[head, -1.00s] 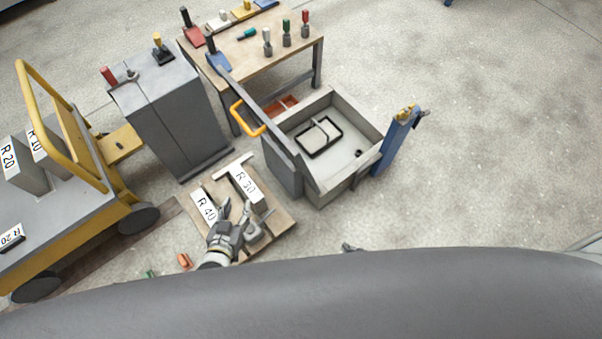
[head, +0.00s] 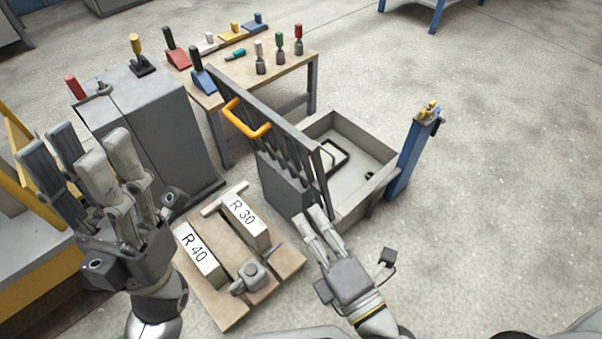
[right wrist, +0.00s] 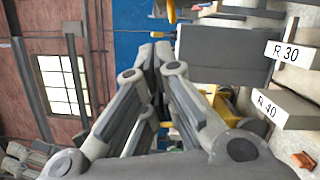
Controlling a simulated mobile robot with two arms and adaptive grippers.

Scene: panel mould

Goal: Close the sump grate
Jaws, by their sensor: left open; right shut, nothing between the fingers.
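The sump grate (head: 285,143) is a dark barred panel with an orange handle (head: 243,121). It stands raised, steeply tilted, along the left side of the pale open sump box (head: 377,195). A dark rectangular frame (head: 327,159) shows inside the box, partly hidden by the grate. My right gripper (head: 314,219) is shut and empty, close to the near lower end of the grate; I cannot tell whether they touch. Its closed fingers (right wrist: 155,62) also show in the right wrist view. My left gripper (head: 84,152) is open and empty, left of the grate, in front of the grey cabinet.
Blocks marked R 30 (head: 246,222) and R 40 (head: 200,257) lie on a wooden pallet (head: 228,308) left of my right gripper. A tool table (head: 284,72) stands behind the grate. A blue post (head: 408,160) stands right of the box. Floor further right is clear.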

